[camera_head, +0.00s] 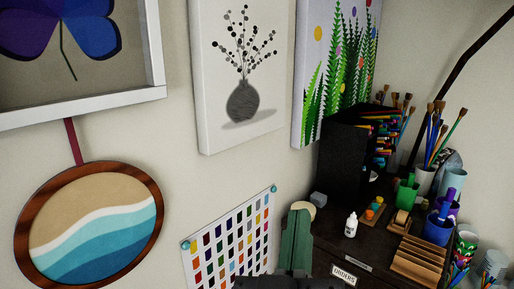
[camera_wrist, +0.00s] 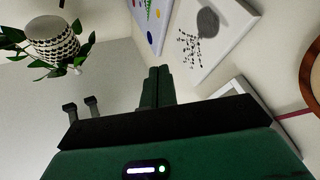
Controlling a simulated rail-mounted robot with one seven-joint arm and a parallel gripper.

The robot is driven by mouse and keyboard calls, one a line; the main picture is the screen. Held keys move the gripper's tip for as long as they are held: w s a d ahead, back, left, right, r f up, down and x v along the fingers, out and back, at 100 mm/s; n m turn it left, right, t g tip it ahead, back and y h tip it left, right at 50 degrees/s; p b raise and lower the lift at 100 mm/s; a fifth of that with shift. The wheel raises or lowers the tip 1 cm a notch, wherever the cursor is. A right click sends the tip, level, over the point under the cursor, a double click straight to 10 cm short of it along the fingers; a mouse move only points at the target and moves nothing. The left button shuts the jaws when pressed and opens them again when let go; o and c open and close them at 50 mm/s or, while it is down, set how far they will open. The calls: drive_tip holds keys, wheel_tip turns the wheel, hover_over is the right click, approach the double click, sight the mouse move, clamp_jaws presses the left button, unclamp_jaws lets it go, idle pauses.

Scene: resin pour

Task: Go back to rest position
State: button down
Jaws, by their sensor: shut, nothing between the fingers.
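My gripper (camera_wrist: 156,72) shows in the wrist view as two green fingers side by side, touching, with nothing between them. They rise from a dark bar and point towards the wall with the pictures. In the head view, my gripper (camera_head: 299,214) is a green shape at the bottom centre, left of the dark desk. Its lower end is cut off by the frame edge. Nothing is held.
The dark desk (camera_head: 358,262) at right is crowded with a black organiser (camera_head: 343,160), a white bottle (camera_head: 351,225), cups and brushes. A colour chart (camera_head: 228,243) and pictures hang on the wall. A potted plant (camera_wrist: 52,42) shows in the wrist view.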

drive_tip(key=s+a+r+m+t+y+p, duration=0.1)
drive_tip(key=s+a+r+m+t+y, duration=0.1)
drive_tip(key=s+a+r+y, duration=0.3)
wheel_tip(320, 180, up, 4)
drive_tip(key=s, duration=0.2)
drive_tip(key=shift+s+t, duration=0.3)
drive_tip(key=shift+s, duration=0.05)
drive_tip(key=shift+f, duration=0.15)
